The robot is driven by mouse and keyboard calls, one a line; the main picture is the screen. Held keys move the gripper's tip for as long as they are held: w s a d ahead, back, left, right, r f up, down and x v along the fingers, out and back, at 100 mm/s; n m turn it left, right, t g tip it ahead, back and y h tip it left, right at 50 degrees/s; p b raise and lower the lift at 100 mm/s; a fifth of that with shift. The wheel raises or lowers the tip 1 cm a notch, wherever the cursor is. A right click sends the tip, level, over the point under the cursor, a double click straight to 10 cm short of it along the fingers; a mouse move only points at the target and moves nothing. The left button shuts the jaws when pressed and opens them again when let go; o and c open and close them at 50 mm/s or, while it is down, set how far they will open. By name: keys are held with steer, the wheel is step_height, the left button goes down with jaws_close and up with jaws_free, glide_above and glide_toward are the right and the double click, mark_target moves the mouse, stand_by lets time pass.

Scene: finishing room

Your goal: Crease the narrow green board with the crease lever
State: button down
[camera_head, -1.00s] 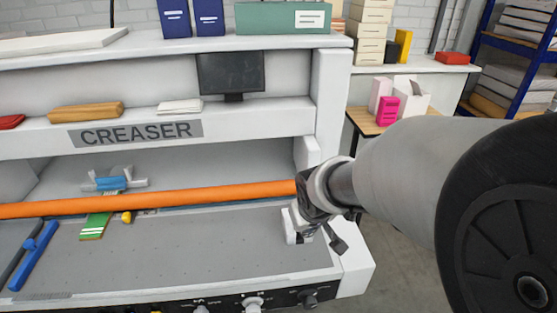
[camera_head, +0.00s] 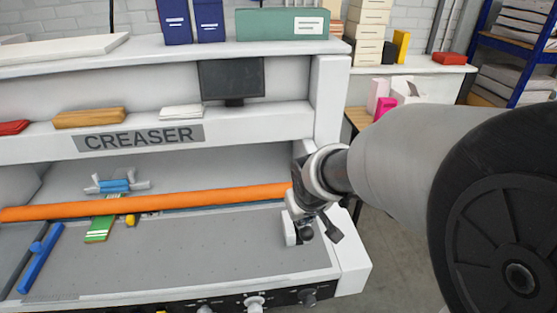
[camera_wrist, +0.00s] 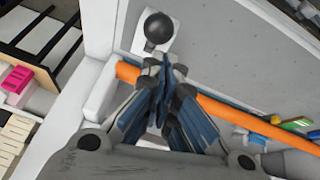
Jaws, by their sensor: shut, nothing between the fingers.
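The narrow green board (camera_head: 99,229) has pale stripes and lies on the grey creaser bed, its near part sticking out from under the orange bar (camera_head: 200,197). In the wrist view part of a green piece (camera_wrist: 295,124) shows at the right edge. The crease lever shows as a black ball knob (camera_wrist: 158,28) by a white base (camera_wrist: 140,43); in the head view the knob (camera_head: 306,233) is at the bed's right end. My gripper (camera_wrist: 167,64) is shut and empty, its tips just short of the knob in the wrist view; contact cannot be told.
A yellow piece (camera_head: 130,220) and a blue clamp-like part (camera_head: 115,186) are near the board. A blue bar (camera_head: 40,258) lies at the left. The bed's middle is clear. The creaser's right side wall (camera_head: 328,110) stands close to my arm.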

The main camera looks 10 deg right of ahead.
steer(key=s+r+p, duration=0.1)
steer(key=s+r, duration=0.3)
steer(key=s, duration=0.4)
steer(key=shift+a+r, duration=0.2)
steer(key=shift+s, duration=0.2)
steer(key=s+r+m, duration=0.1)
steer(key=s+r, duration=0.1)
steer(key=s, duration=0.5)
steer(key=s+d+r+m+g, duration=0.1)
steer(key=s+r, duration=0.2)
steer(key=s, duration=0.5)
steer(key=shift+s+y, duration=0.2)
steer(key=shift+y, duration=0.1)
steer(key=shift+d+r, duration=0.1)
steer(key=shift+d, duration=0.05)
